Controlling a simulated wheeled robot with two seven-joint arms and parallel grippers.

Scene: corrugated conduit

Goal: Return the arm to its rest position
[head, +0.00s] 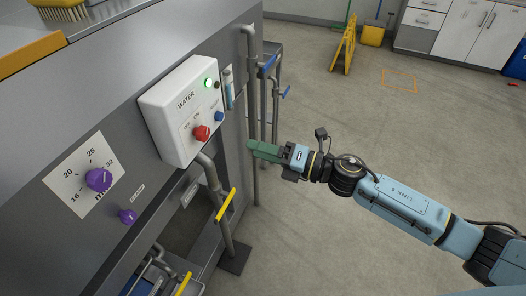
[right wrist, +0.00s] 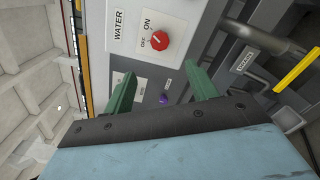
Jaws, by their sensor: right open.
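My right arm (head: 405,205) reaches in from the right in the head view. Its gripper (head: 250,148), with green fingers, is beside the machine, to the right of the white WATER box (head: 180,110). In the right wrist view the gripper's green fingers (right wrist: 163,90) stand wide apart with nothing between them in contact. The box carries a red knob (head: 201,132), a lit green lamp and a blue button. The red knob also shows in the right wrist view (right wrist: 160,41), beyond the fingers. My left gripper is not in view.
The grey machine panel has purple knobs (head: 98,179) and a yellow-handled valve (head: 226,205) on a pipe. Blue-handled valves (head: 269,65) stand behind the gripper. A yellow floor sign (head: 344,45) and white cabinets (head: 462,27) are far back. The floor (head: 320,240) around my right arm is clear.

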